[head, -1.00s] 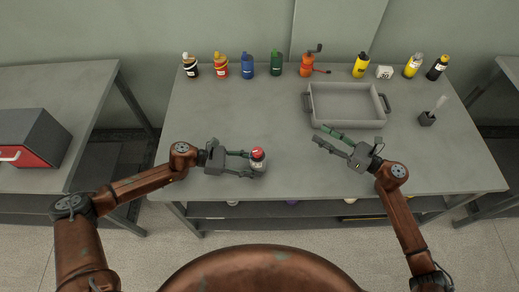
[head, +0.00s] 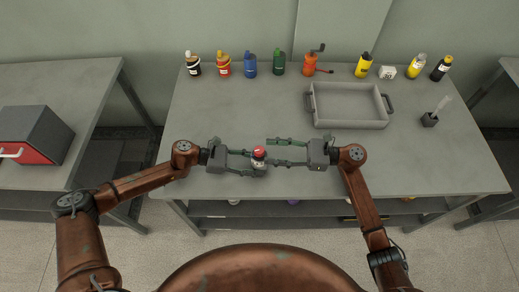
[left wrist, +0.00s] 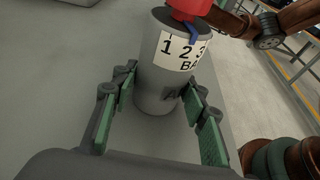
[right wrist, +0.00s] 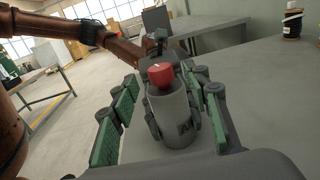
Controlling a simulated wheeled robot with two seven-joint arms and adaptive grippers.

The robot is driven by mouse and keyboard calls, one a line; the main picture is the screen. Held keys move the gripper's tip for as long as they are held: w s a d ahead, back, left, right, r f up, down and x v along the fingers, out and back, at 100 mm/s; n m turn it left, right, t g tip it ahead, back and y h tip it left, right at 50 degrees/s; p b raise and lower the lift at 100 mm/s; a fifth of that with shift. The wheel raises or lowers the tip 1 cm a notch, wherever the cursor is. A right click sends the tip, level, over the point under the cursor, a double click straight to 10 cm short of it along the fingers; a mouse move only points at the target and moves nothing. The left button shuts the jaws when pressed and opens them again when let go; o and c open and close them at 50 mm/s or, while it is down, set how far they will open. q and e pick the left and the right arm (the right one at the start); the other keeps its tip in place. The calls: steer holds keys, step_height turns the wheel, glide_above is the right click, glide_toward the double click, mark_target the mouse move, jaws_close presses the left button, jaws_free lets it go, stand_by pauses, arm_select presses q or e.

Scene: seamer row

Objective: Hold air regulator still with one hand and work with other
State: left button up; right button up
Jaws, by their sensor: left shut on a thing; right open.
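The air regulator (head: 258,162) is a grey cylinder with a red knob (head: 259,152) on top and a white numbered label. It stands upright near the front of the table. My left gripper (head: 251,163) is shut on its grey body; the left wrist view shows the body (left wrist: 160,93) between the green finger pads. My right gripper (head: 275,151) is open, coming from the right, its fingertips close to the red knob. In the right wrist view the red knob (right wrist: 161,75) and body (right wrist: 172,115) are between the open fingers. I cannot tell whether they touch.
A grey tray (head: 348,123) with handles sits behind my right gripper. Several bottles, an orange hand-cranked device (head: 310,66) and a white block (head: 387,72) line the back edge. A small dark holder (head: 430,120) stands at the right. The table's middle is clear.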

mark_target(260, 150)
steer(key=a, duration=0.4)
steer(key=shift+w+a, duration=0.25)
steer(key=shift+a, duration=0.15)
steer(key=shift+c, duration=0.7)
jaws_close()
steer(key=shift+m+t, duration=0.3)
steer(key=shift+s+f+m+t+h, duration=0.15)
steer(key=shift+m+t+h, duration=0.35)
steer(key=shift+m+t, duration=0.95)
steer(key=shift+m+t+h, duration=0.6)
steer(key=shift+m+t, duration=0.1)
steer(key=shift+t, duration=0.7)
steer(key=shift+m+t+h, duration=0.6)
steer(key=shift+m+t, duration=0.05)
steer(key=shift+t, duration=0.7)
steer(key=shift+d, duration=0.1)
